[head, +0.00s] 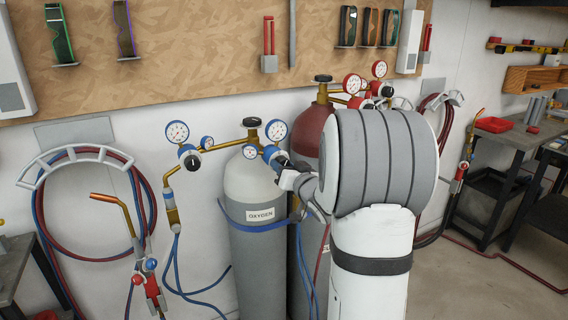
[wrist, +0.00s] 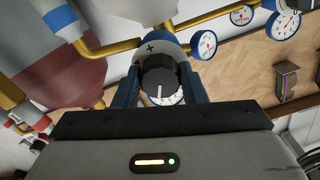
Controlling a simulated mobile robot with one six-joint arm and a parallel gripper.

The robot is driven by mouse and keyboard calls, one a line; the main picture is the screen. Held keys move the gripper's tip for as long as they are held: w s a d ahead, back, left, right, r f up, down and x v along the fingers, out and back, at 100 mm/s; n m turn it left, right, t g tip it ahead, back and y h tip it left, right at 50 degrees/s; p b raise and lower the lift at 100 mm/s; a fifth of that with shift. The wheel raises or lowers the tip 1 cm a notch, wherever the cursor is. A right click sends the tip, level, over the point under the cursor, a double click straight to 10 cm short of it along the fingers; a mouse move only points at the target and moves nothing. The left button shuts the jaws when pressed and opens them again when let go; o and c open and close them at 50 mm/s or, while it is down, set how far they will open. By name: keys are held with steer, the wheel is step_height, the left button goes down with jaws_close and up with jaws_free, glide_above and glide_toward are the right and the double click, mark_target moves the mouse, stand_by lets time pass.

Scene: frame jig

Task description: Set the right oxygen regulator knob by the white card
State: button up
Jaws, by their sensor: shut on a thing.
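The grey oxygen cylinder (head: 252,190) bears an OXYGEN label. Brass pipe runs from its top to a left regulator (head: 189,157) and a right regulator (head: 270,152), both blue with gauges. My gripper (head: 291,172) is at the right regulator, largely hidden by my wrist in the head view. In the wrist view, my two dark blue fingers (wrist: 160,88) are shut on the right regulator's dark knob (wrist: 160,76), one on each side. The knob has a white line; part of a white scale and a plus mark show around it. I cannot make out a white card.
A dark red cylinder (head: 308,132) with red-ringed gauges (head: 352,84) stands behind my arm. Hoses hang on a rack (head: 75,158) at left, with a torch (head: 130,225) beside it. Blue hoses hang near the oxygen cylinder. A workbench (head: 520,135) stands at right.

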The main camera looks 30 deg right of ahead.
steer(key=m+p, duration=1)
steer(key=m, duration=1.2)
steer(key=shift+r, duration=0.15)
stand_by(0.5)
steer(key=o, duration=1)
steer(key=s+b, duration=0.1)
steer(key=s, duration=0.7)
steer(key=shift+d, duration=0.1)
